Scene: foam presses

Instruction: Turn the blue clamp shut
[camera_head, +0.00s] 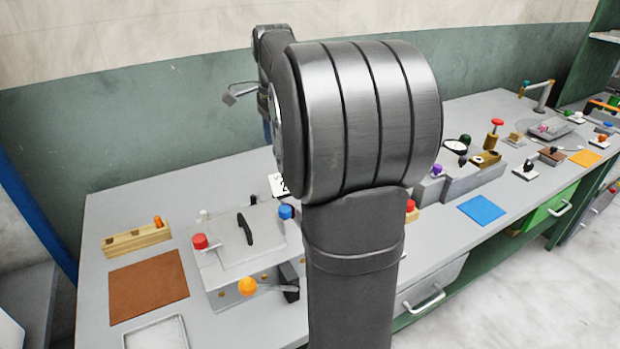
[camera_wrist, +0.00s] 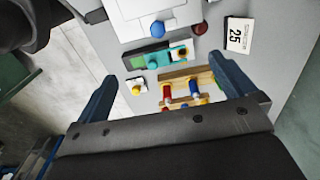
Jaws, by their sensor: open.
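A grey foam press (camera_head: 244,240) with a black handle stands on the bench in the head view. A blue knob clamp (camera_head: 286,212) is at its right edge and a red knob (camera_head: 200,241) at its left. In the wrist view the blue knob (camera_wrist: 157,29) shows at the edge of the pale press lid (camera_wrist: 160,9). My gripper (camera_wrist: 163,68) is open, its two blue-grey fingers wide apart with nothing held between them. The blue knob lies beyond the fingertips, apart from them. Whether the clamp is turned shut cannot be told. My arm hides the middle of the head view.
An orange ball lever (camera_head: 247,286) juts from the press front. A brown mat (camera_head: 148,286) lies left.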

